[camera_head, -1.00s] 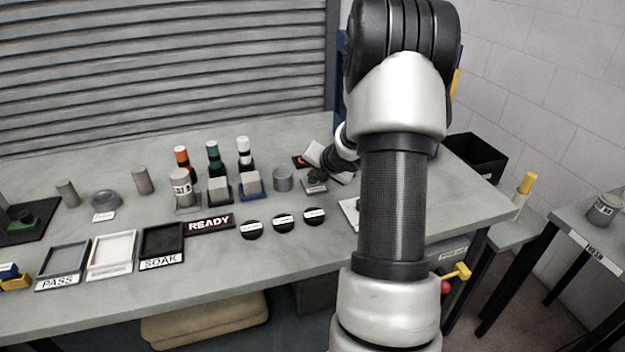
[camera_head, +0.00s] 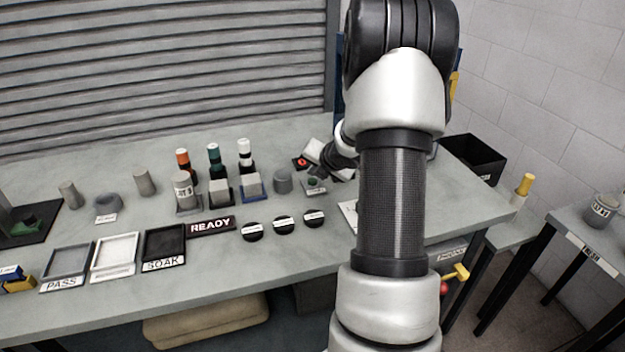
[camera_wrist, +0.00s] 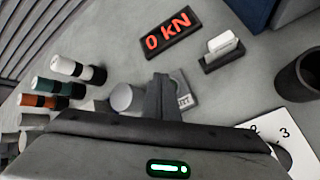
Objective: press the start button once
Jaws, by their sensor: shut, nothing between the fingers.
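My gripper (camera_head: 321,172) is shut and empty, just above and to the right of the button in the head view. In the wrist view the closed fingers (camera_wrist: 161,82) stand in front of the plate. A small gap seems to part fingertips and button, but I cannot tell its size.
A grey cylinder (camera_head: 283,180) stands close left of the button plate. A display reading "0 KN" (camera_wrist: 166,34) and a card holder (camera_wrist: 222,52) lie behind. Several bottles, trays and a READY sign (camera_head: 211,226) are further left. A black bin (camera_head: 474,158) stands at right.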

